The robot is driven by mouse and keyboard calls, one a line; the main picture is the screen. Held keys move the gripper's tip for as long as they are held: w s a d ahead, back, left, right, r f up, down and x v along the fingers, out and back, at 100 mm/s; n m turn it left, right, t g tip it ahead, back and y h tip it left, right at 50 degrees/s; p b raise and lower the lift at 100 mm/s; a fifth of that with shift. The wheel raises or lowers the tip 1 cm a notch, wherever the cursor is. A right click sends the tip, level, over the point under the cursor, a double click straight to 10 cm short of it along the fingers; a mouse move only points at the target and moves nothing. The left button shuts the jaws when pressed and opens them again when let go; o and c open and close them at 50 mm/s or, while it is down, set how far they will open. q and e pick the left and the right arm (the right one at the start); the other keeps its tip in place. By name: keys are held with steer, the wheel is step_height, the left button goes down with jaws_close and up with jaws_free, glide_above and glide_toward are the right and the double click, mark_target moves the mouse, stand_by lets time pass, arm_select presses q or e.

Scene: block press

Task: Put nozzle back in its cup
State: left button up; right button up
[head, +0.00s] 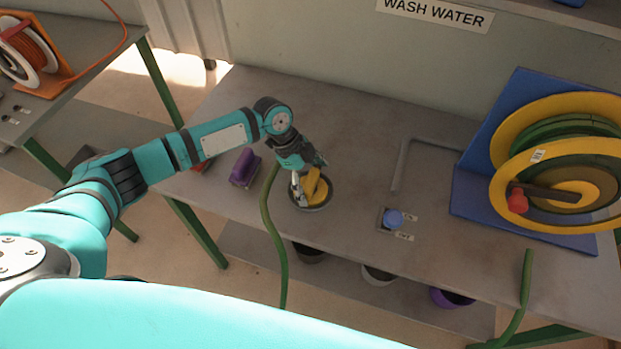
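The yellow nozzle (317,187) is at the grey cup (313,207) on the table, at the mouth of the cup. I cannot tell how deep in the cup it sits. A green hose (270,222) runs close to the cup's left side and hangs over the table's front edge. My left gripper (308,186) is right at the nozzle, over the cup, with its fingers beside the yellow body. Whether the fingers are closed on the nozzle is too small to tell. My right gripper is not in view.
A purple block (244,168) lies left of the cup. A yellow hose reel (560,165) on a blue stand fills the right end. Several pots stand on the lower shelf (345,290). The table's back middle is clear.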

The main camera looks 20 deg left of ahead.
arm_select(q)
steer(key=shift+r, duration=0.1)
steer(key=b+v, duration=0.2)
steer(key=v, duration=1)
